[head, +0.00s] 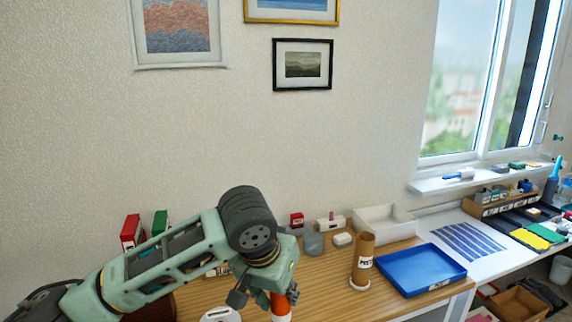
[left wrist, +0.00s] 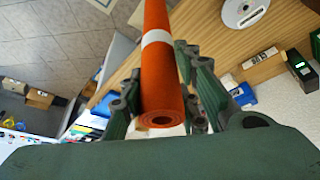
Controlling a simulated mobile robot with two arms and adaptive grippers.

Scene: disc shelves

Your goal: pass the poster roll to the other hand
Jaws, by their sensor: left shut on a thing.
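The poster roll (left wrist: 160,80) is orange with a white band, and its open end faces the left wrist camera. My left gripper (left wrist: 160,100) is shut on it, with fingers on both sides of the roll. In the head view the left gripper (head: 267,295) points down at the front of the wooden table, and only a short orange and white piece of the roll (head: 281,304) shows below it. The rest is cut off by the picture's bottom edge. My right gripper is in neither view.
A brown labelled tube (head: 363,262) stands upright on the wooden table, beside a blue tray (head: 421,270). A white bin (head: 384,224), a glass jar (head: 314,243) and small boxes stand along the wall. A disc (left wrist: 243,12) lies on the table.

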